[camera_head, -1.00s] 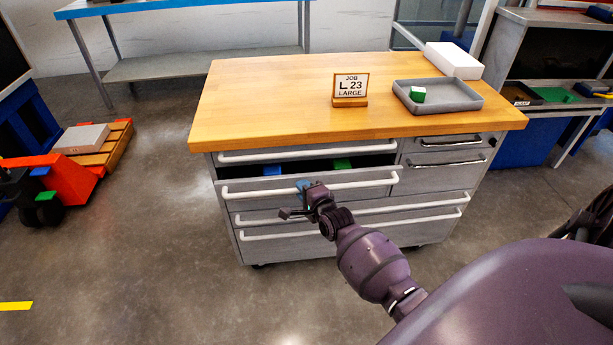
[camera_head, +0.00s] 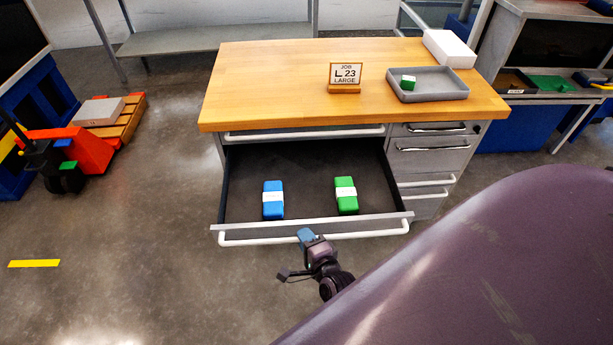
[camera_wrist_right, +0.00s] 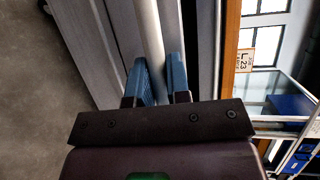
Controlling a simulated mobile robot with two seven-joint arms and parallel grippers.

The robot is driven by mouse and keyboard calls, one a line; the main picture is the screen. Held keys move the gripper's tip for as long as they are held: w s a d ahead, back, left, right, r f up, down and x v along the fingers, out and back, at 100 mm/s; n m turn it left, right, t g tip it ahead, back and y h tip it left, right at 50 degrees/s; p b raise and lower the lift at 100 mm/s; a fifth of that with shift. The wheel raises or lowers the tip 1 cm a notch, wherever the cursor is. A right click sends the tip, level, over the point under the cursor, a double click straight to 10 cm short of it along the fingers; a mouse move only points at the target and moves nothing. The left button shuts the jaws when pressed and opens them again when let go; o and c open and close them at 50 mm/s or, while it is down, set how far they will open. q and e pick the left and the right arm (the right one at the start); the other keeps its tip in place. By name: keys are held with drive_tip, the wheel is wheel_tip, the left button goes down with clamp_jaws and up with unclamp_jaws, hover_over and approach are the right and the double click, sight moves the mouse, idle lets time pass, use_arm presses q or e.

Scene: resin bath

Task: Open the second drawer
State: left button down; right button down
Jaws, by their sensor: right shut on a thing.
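The second drawer (camera_head: 232,190) of the workbench cabinet is pulled well out, showing its dark floor. A blue box with a white band (camera_head: 273,200) and a green box with a white band (camera_head: 346,195) lie inside near the front. My right gripper (camera_head: 305,236) is at the white bar handle (camera_head: 260,239) on the drawer's front. In the right wrist view its blue fingers (camera_wrist_right: 162,82) are either side of the handle (camera_wrist_right: 150,35), shut on it. My left gripper is not in view.
The wooden worktop (camera_head: 270,80) holds a job sign (camera_head: 345,77), a grey tray (camera_head: 427,90) with a small green-and-white block, and a white box (camera_head: 449,48). A red pallet truck (camera_head: 80,150) stands at left. The floor in front is clear.

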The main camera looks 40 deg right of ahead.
drive_tip(key=shift+s+a, duration=0.4)
drive_tip(key=shift+s, duration=0.2)
drive_tip(key=shift+s+a, duration=0.35)
drive_tip(key=shift+s, duration=0.25)
drive_tip(key=c, duration=1.4)
unclamp_jaws()
drive_tip(key=p+v, duration=0.1)
drive_tip(key=v, duration=0.9)
drive_tip(key=shift+s, duration=0.4)
drive_tip(key=shift+r, duration=0.1)
